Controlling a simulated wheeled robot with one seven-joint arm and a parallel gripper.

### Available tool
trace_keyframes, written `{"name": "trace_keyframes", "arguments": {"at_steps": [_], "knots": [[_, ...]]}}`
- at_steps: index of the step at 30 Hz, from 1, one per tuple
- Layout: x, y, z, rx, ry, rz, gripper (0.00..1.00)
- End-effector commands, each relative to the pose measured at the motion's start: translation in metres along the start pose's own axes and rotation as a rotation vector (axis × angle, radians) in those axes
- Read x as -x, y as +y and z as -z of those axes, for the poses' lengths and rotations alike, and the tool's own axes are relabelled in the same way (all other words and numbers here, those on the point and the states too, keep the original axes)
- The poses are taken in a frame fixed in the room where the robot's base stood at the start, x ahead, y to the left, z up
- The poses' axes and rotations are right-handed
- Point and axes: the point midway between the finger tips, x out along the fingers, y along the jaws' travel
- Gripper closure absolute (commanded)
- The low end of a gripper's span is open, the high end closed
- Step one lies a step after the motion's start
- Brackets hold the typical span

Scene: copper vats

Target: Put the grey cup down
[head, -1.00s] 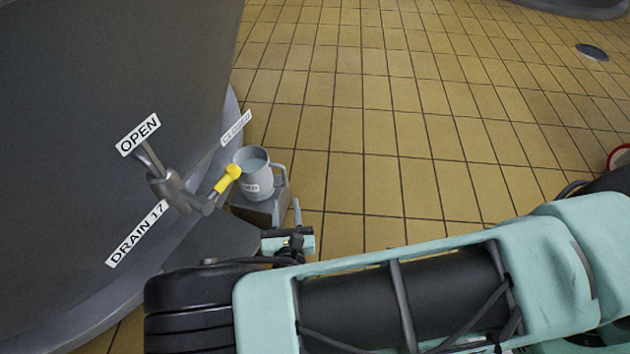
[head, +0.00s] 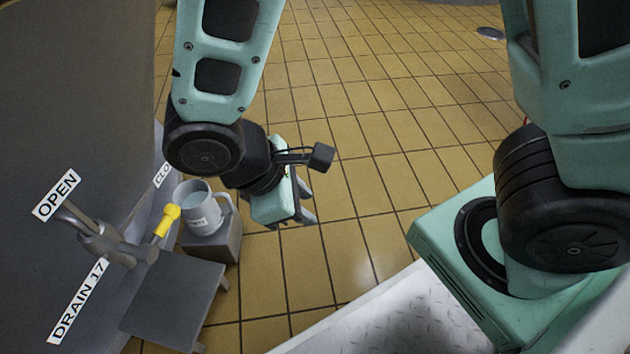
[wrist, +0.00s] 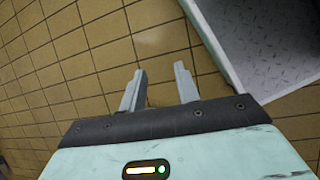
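The grey cup (head: 202,218) stands upright on a small grey block (head: 229,245) beside the vat, with its handle toward the right. Its inside looks filled with something pale blue-grey, and a label on its side is too small to read. My gripper (head: 307,207) is to the right of the cup, clear of its handle. In the wrist view my gripper (wrist: 160,80) has its two fingers apart with nothing between them, only floor tiles behind. The cup is not in the wrist view.
A drain valve with a yellow-tipped lever (head: 167,220) sits close to the cup's left. OPEN (head: 58,195) and DRAIN 17 (head: 78,302) labels are on the dark vat (head: 75,90). A low grey stool (head: 175,300) stands in front. Tiled floor (head: 370,170) is clear to the right.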

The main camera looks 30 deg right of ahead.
Motion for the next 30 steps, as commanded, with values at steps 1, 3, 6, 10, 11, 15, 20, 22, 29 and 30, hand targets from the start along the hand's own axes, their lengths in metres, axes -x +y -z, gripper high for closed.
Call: {"name": "trace_keyframes", "arguments": {"at_steps": [1,3,6,10,11,15,20,22,29,30], "knots": [[0.013,-0.003,-0.01,-0.066,0.064,0.048,0.68],[0.029,-0.01,-0.021,-0.155,0.147,0.113,0.68],[0.048,-0.018,-0.035,-0.273,0.258,0.185,0.68],[0.065,-0.025,-0.047,-0.394,0.37,0.241,0.68],[0.068,-0.026,-0.049,-0.415,0.391,0.249,0.68],[0.075,-0.028,-0.053,-0.479,0.446,0.272,0.68],[0.077,-0.029,-0.054,-0.491,0.458,0.277,0.68],[0.077,-0.029,-0.054,-0.49,0.457,0.277,0.68],[0.082,-0.028,-0.057,-0.489,0.456,0.277,0.68],[0.087,-0.028,-0.059,-0.489,0.456,0.277,0.68]]}}
